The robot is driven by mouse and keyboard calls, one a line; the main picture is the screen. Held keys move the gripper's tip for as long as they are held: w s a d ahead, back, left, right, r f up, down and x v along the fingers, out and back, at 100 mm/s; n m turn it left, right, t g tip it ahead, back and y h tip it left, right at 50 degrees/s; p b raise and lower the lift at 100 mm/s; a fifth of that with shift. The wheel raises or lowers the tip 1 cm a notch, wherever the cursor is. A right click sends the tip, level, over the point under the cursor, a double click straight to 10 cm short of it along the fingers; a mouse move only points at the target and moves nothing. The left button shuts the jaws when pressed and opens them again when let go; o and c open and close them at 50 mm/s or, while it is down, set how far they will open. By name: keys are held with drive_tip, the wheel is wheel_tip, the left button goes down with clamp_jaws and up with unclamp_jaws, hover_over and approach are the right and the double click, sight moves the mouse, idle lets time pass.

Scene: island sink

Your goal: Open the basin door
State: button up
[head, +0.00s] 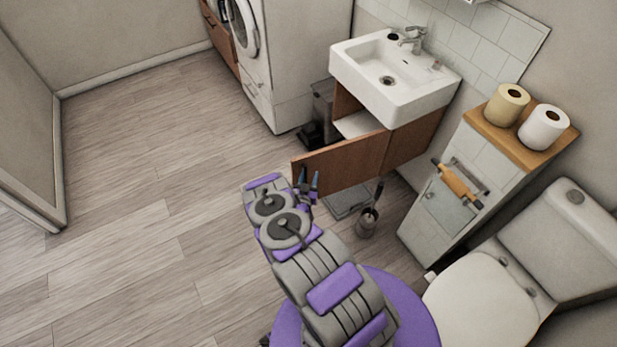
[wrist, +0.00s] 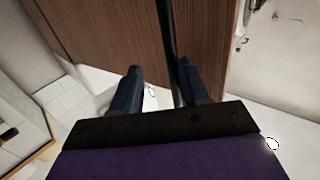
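The brown wooden basin door (head: 338,163) stands swung out from the cabinet below the white sink (head: 395,85). The pale inside of the cabinet (head: 358,123) shows through the opening at the left. My gripper (head: 308,184) is at the door's outer, free end in the head view. In the wrist view, the two dark fingers of my gripper (wrist: 160,85) are apart in front of the door (wrist: 110,35). A long dark bar, likely the door handle (wrist: 168,40), runs between them, closer to the right finger. Contact with it cannot be told.
A washing machine (head: 240,28) and white cabinet stand behind, with a dark bin (head: 322,108) beside the basin. A toilet brush holder (head: 367,222), paper-roll cabinet (head: 425,225) and toilet (head: 485,300) are at the right. The floor at the left is clear.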

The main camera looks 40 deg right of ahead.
drive_tip(key=shift+a, duration=0.1)
drive_tip(key=shift+a, duration=0.1)
drive_tip(key=b+v, duration=0.1)
drive_tip(key=v, duration=1.6)
drive_tip(key=shift+b, duration=0.35)
drive_tip(key=shift+s+a+f, duration=0.1)
